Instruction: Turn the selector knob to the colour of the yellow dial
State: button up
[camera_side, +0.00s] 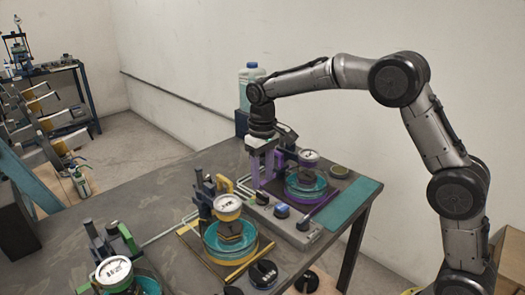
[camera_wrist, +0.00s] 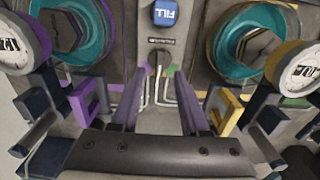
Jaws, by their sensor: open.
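The yellow dial (camera_side: 228,203) is a round white gauge with a yellow rim on the middle station; it also shows at the right edge of the wrist view (camera_wrist: 302,72). In the wrist view, a small black round knob (camera_wrist: 158,58), which looks like the selector, sits below a blue FILL block, with purple and green patches near it. Its pointer direction is too small to tell. My gripper (camera_wrist: 158,76) is open, its two fingers either side of the line to the knob, and apparently empty. In the side view my gripper (camera_side: 266,172) hangs by the purple station; the knob cannot be made out there.
The purple-rimmed station (camera_side: 305,184) stands right of the yellow one, and a green-marked station (camera_side: 116,272) stands at lower left. Upright brackets (camera_wrist: 232,110) flank my fingers. A control strip (camera_side: 303,224) with knobs lies in front of the purple station.

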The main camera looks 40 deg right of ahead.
aim_at(263, 194)
notch_tip(263, 194, up, 9)
dwell(0.3)
jog(key=shift+r, duration=0.1)
jog(key=s+d+r+t, duration=0.1)
jog(key=s+r+t, duration=0.1)
jog(key=s+r, duration=0.45)
jog(key=s+r+t, duration=0.1)
jog(key=s+r, duration=0.3)
jog(key=s, duration=0.5)
jog(key=s+f+t, duration=0.2)
jog(key=s+f, duration=1.1)
jog(key=s, duration=0.3)
jog(key=shift+d+t, duration=0.25)
jog(key=shift+t, duration=0.05)
jog(key=shift+r, duration=0.1)
